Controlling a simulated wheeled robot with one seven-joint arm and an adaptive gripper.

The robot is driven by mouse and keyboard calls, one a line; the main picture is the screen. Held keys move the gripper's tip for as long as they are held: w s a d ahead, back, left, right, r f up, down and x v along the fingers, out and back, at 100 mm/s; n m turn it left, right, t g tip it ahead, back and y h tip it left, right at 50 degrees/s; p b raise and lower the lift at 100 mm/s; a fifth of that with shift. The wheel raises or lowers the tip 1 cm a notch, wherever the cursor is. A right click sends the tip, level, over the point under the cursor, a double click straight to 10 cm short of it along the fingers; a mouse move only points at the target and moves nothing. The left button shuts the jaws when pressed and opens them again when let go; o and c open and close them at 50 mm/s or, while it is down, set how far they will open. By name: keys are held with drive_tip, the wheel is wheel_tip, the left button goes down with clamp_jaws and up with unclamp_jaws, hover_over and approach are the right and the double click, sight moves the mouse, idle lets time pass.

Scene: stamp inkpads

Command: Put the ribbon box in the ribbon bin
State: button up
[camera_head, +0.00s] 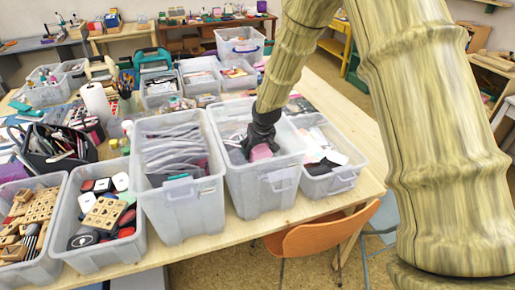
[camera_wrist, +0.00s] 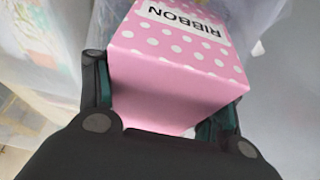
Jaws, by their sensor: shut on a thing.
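The ribbon box (camera_wrist: 175,70) is pink with white polka dots and a white label reading RIBBON, upside down in the wrist view. My gripper (camera_wrist: 160,104) is shut on it, with a finger on each side. In the head view, the pink box (camera_head: 261,152) shows below my dark gripper (camera_head: 256,143), within the opening of a tall clear plastic bin (camera_head: 262,197). A pale label is on this bin's front, too small to read, so I cannot confirm it is the ribbon bin. The box's underside and any contact with the bin floor are hidden.
A bin of grey packets (camera_head: 182,195) stands close on the left. A lower bin with dark and pink items (camera_head: 328,182) stands close on the right. Bins of stamps and inkpads (camera_head: 98,255) line the front left. An orange chair (camera_head: 325,238) is at the table's front edge.

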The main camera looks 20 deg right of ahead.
drive_tip(key=o, duration=1.3)
drive_tip(key=shift+f, duration=0.1)
drive_tip(key=shift+b+v, duration=1.5)
drive_tip(key=shift+v, duration=4.6)
